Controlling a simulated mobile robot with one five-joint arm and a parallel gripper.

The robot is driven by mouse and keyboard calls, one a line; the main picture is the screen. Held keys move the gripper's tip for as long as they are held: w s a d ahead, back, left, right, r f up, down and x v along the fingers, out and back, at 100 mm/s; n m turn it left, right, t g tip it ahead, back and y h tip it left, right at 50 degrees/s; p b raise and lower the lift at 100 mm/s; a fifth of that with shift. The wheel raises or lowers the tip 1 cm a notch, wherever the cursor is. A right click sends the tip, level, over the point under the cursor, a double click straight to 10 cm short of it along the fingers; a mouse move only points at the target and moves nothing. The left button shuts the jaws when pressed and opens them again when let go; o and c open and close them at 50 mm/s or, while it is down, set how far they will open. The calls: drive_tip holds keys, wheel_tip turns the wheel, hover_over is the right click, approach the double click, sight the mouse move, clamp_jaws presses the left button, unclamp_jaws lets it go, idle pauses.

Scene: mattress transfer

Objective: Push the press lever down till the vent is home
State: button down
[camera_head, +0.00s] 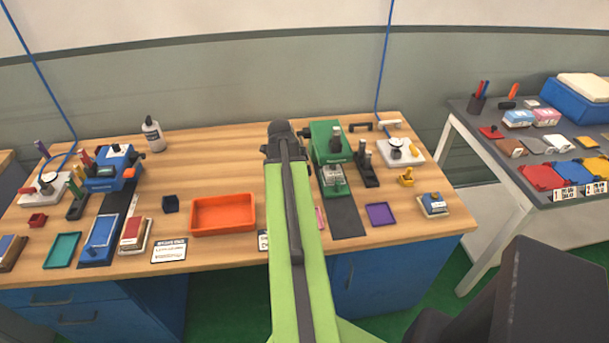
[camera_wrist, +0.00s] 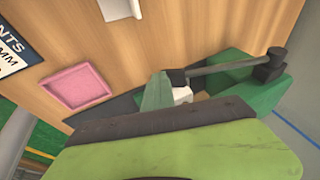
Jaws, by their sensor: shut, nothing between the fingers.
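The green press (camera_head: 329,146) stands near the back of the wooden table, right of centre in the head view. In the wrist view, its green body (camera_wrist: 235,115) lies partly behind my own green and dark parts. A dark grey lever bar (camera_wrist: 225,66) runs across it to a black block (camera_wrist: 270,66). A small white piece (camera_wrist: 182,94) shows by the bar's left end; I cannot tell whether it is the vent or how deep it sits. My gripper (camera_head: 282,138) is shut and empty, just left of the press in the head view. Its contact with the lever cannot be made out.
An orange tray (camera_head: 222,214) lies left of my arm. A pink tray (camera_wrist: 80,87) lies beside the press, and a purple tray (camera_head: 380,214) lies to its right. A black stand (camera_head: 366,168) is close right of the press. A blue press (camera_head: 108,170) stands far left.

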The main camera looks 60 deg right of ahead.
drive_tip(key=shift+s+d+f+b, duration=0.35)
drive_tip(key=shift+d+f, duration=0.1)
drive_tip(key=shift+f, duration=0.15)
drive_tip(key=shift+s+d+f+b, duration=0.1)
drive_tip(key=shift+d+f+b, duration=0.05)
drive_tip(key=shift+f+b, duration=0.45)
drive_tip(key=shift+s, duration=0.1)
